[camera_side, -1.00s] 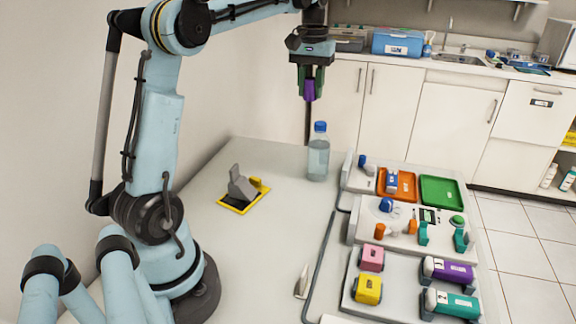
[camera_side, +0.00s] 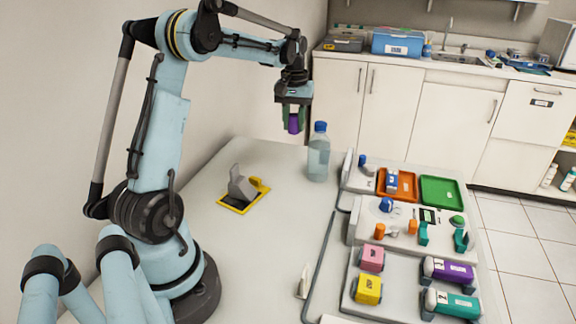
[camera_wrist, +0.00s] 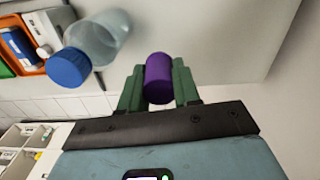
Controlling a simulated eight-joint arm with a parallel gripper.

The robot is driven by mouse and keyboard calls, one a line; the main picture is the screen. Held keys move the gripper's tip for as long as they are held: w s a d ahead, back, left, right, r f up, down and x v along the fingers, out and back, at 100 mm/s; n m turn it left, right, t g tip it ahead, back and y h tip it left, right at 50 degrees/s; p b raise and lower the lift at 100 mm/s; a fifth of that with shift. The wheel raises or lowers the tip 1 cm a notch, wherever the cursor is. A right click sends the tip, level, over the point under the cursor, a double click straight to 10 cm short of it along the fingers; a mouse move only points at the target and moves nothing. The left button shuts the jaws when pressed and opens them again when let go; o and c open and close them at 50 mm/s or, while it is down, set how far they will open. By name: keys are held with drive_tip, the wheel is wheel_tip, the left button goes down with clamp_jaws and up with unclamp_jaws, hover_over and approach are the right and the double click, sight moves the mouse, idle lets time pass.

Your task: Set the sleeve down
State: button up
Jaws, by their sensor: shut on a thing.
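The sleeve (camera_wrist: 158,77) is a small purple cylinder. It is held between the two green fingers of my gripper (camera_side: 293,122), and it also shows purple in the side view (camera_side: 294,123). My gripper is shut on it and points down, up in the air near the back edge of the white table (camera_side: 285,215). In the wrist view my gripper (camera_wrist: 158,88) has a finger on each side of the sleeve. The sleeve is clear of the table and touches nothing else that I can see.
A water bottle (camera_side: 318,152) with a blue cap stands just right of my gripper. A grey and yellow stand (camera_side: 242,188) is at the left. Trays with an orange dish (camera_side: 410,181), a green dish (camera_side: 441,191) and coloured blocks fill the right. The middle of the table is clear.

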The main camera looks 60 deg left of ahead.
hover_over(268, 152)
wheel_tip(268, 152, down, 7)
drive_tip(key=shift+s+d+f, duration=0.1)
drive_tip(key=shift+f, duration=2)
drive_tip(key=shift+f, duration=0.15)
drive_tip(key=o, duration=1)
